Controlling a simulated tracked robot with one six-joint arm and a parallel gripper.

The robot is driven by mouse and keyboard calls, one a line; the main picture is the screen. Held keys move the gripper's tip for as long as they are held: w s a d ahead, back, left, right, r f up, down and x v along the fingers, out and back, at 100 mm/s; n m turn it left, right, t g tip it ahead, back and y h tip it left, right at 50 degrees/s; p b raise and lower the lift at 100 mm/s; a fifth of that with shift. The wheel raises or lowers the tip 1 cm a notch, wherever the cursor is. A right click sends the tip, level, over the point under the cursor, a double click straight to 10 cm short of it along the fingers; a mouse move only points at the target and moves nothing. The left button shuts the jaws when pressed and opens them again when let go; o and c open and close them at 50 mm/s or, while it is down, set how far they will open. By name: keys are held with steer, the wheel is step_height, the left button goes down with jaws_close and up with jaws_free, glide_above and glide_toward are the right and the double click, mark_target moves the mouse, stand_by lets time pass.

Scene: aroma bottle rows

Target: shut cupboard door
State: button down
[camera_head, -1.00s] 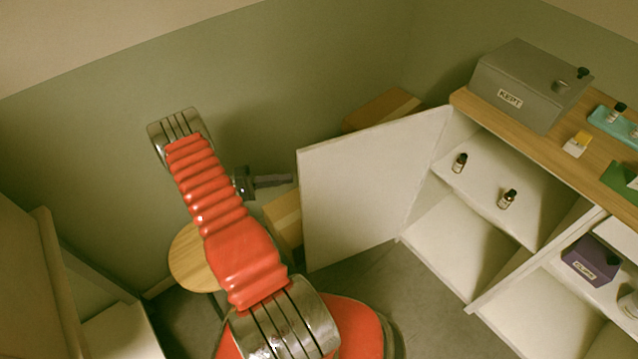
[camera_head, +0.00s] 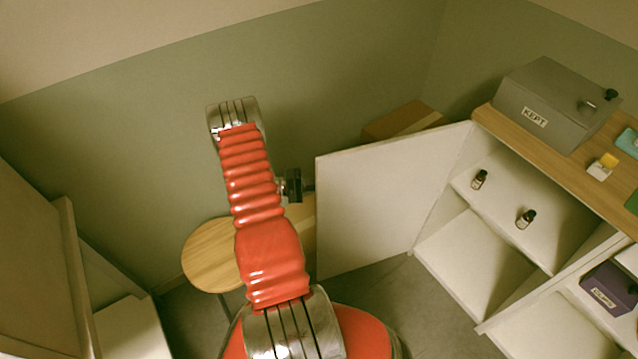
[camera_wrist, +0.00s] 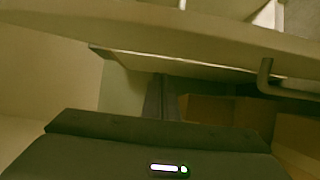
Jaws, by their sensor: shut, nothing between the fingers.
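The cupboard door (camera_head: 385,200) is a plain white panel. It stands wide open from the left end of the white cupboard (camera_head: 465,250), whose shelves are exposed. My gripper (camera_head: 308,186) is at the door's free left edge, on its far side; the fingertips are hidden behind the panel. In the wrist view my shut, empty fingers (camera_wrist: 161,98) point ahead below a pale panel that seems to be the door (camera_wrist: 150,35), with a bent grey handle (camera_wrist: 265,78) at right. I cannot tell whether they touch the door.
Two small dark bottles, one (camera_head: 479,179) and another (camera_head: 525,219), stand on the upper shelf. A grey box (camera_head: 550,100) marked KEPT sits on the wooden top. A cardboard box (camera_head: 400,122) lies behind the door.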

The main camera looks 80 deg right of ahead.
mark_target(335, 193)
steer(key=shift+s+a, duration=0.45)
steer(key=shift+a, duration=0.4)
steer(key=shift+s+a, duration=0.45)
steer(key=shift+a, duration=0.35)
